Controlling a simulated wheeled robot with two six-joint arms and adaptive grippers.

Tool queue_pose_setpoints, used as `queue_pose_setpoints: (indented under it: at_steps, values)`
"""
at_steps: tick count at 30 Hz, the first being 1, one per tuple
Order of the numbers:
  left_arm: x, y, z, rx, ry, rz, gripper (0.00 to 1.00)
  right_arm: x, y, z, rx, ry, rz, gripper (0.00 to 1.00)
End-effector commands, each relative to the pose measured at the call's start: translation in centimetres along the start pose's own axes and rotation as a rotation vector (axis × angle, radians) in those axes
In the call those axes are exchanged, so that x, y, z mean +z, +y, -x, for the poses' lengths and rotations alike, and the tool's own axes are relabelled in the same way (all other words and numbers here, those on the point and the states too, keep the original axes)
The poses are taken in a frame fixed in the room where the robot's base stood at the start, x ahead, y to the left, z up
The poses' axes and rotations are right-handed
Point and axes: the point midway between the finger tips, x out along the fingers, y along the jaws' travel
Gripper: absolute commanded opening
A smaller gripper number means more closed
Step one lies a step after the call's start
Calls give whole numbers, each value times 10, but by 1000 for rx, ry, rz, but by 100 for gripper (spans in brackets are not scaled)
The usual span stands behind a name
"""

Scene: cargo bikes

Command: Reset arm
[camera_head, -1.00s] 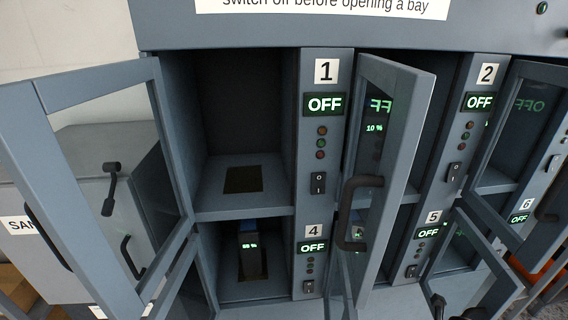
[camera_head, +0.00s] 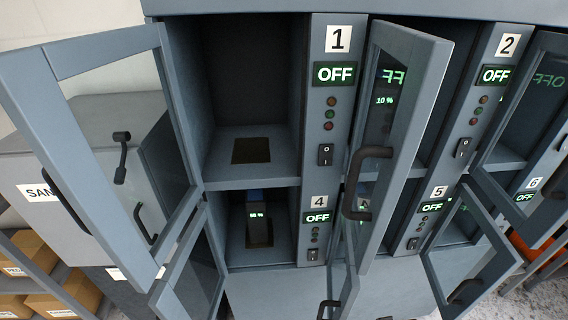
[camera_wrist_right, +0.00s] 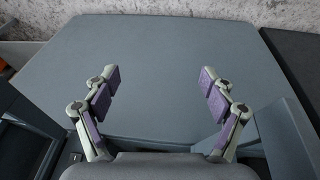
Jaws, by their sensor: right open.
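My right gripper (camera_wrist_right: 159,76) is open and empty in the right wrist view, its two purple-padded fingers spread wide above a flat grey surface (camera_wrist_right: 165,115). Nothing lies between the fingers. I cannot make out either gripper in the head view. The grey bay cabinet (camera_head: 265,184) fills the middle of the head view with its glass doors open. Bay 1 is empty, and its display (camera_head: 335,74) reads OFF. In bay 4 a dark battery (camera_head: 256,222) stands upright with a small lit percentage; that bay's display (camera_head: 317,217) also reads OFF.
The open bay 1 door (camera_head: 105,160) sticks out at left, and the open bay 2 door (camera_head: 395,130) juts out in the middle. Cardboard boxes (camera_head: 40,258) sit on a shelf at lower left.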

Motion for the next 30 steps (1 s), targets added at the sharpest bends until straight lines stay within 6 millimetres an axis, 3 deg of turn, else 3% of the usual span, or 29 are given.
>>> queue_pose_setpoints:
  at_steps: [5, 8, 12, 15, 18, 21, 25, 30]
  values:
    - [-1, -1, 10, 0, 0, 0, 84, 29, 1, -75, -2, -41, -6, 84]
    - [-2, -2, 17, 0, 0, 0, 84, 62, 1, -124, -4, -68, -11, 84]
    - [-2, -3, 27, -1, -1, 0, 84, 136, -1, -188, -7, -115, -20, 84]
    - [-3, -4, 33, -1, -1, -1, 84, 195, -4, -215, -10, -143, -26, 84]
    - [-3, -4, 37, -1, -1, -1, 84, 245, -8, -226, -13, -164, -30, 84]
    - [-3, -4, 39, -1, -1, 0, 84, 278, -10, -229, -15, -178, -33, 84]
    - [-3, -4, 40, -1, -2, 0, 84, 298, -12, -229, -16, -184, -34, 84]
    - [-3, -4, 39, -1, -2, -1, 84, 299, -12, -230, -16, -184, -34, 84]
